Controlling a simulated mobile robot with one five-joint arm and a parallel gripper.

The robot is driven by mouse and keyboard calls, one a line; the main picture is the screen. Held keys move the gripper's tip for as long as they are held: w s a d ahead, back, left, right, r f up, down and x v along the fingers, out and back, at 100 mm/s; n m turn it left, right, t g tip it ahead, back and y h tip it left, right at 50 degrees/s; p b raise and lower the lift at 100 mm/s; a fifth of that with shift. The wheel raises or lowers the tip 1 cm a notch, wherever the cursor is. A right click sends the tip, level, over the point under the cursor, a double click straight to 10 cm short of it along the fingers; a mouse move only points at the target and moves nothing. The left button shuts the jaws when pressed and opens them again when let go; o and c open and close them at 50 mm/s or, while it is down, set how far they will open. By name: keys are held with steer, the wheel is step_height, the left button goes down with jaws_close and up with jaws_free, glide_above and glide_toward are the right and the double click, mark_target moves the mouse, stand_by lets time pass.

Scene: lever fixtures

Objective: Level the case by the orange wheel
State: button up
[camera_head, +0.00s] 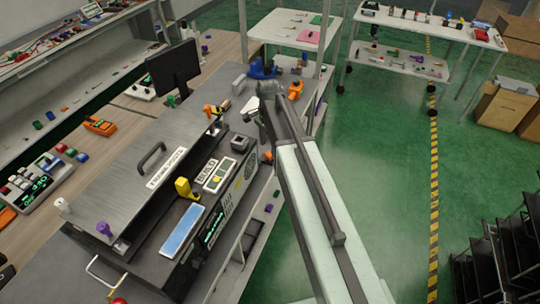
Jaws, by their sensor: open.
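A large dark grey case (150,255) stands on the bench at left centre, with a brushed-metal lid (148,150) and a black handle on it. Its panel carries a yellow lever (186,188), a light blue plate and a BUILD label. A small round orange part (267,157) shows at the case's far right end; I cannot tell for sure that it is the wheel. My gripper (249,110) is open, small in view, above the far end of the case, left of my arm's end. It appears empty. My arm covers part of the bench's right side.
An orange clamp-like part (295,91) and a blue part (262,69) stand on the bench beyond my gripper. A black monitor (174,68) stands at the back left. Shelves (300,32) stand beyond.

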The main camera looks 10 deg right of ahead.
mark_target(269, 153)
step_height(269, 153, down, 4)
steer(key=b, duration=0.3)
steer(key=shift+d+f, duration=0.1)
steer(key=shift+s, duration=0.1)
jaws_close()
steer(key=shift+n, duration=0.3)
steer(key=n, duration=0.5)
steer(key=shift+n, duration=0.3)
steer(key=n, duration=0.5)
steer(key=shift+n, duration=0.4)
